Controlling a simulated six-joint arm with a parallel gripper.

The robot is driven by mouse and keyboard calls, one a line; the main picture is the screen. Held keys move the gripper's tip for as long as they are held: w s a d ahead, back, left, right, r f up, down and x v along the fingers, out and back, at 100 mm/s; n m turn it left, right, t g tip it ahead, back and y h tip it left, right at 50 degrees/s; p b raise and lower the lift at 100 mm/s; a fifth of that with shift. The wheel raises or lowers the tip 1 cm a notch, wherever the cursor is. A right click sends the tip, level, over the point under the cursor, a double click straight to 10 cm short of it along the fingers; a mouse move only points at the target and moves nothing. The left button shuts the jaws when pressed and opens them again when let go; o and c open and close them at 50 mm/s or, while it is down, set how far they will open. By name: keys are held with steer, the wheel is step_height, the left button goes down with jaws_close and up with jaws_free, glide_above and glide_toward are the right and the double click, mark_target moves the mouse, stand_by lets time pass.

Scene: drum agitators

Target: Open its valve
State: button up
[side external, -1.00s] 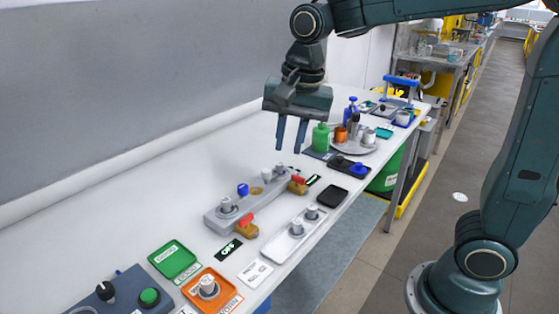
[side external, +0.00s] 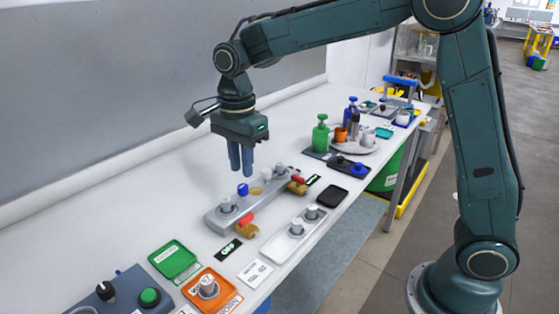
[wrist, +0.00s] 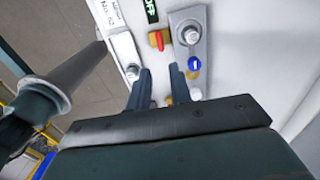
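A grey manifold block (side external: 217,221) lies along the table with white-capped posts (side external: 228,204) and a blue knob (side external: 243,189). Two brass valves with red handles sit at its front side: a near valve (side external: 246,228) and a far valve (side external: 297,186). In the wrist view a red-handled valve (wrist: 158,40) and the blue knob (wrist: 194,63) show beyond my fingertips. My gripper (side external: 242,174) hangs pointing down above the block, near the blue knob, apart from both valves. Its fingers (wrist: 160,72) are spread with nothing held between them.
A black label reading OFF (side external: 229,250) lies beside the near valve. A white tray with two knobs (side external: 278,250), a black pad (side external: 332,197), an orange tray (side external: 225,283) and a green tray (side external: 175,262) surround the block. Bare table lies along the wall side.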

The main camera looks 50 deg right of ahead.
mark_target(246, 217)
step_height(246, 217, down, 14)
steer(key=shift+r, duration=0.2)
stand_by(0.5)
steer(key=shift+c, duration=0.2)
jaws_close()
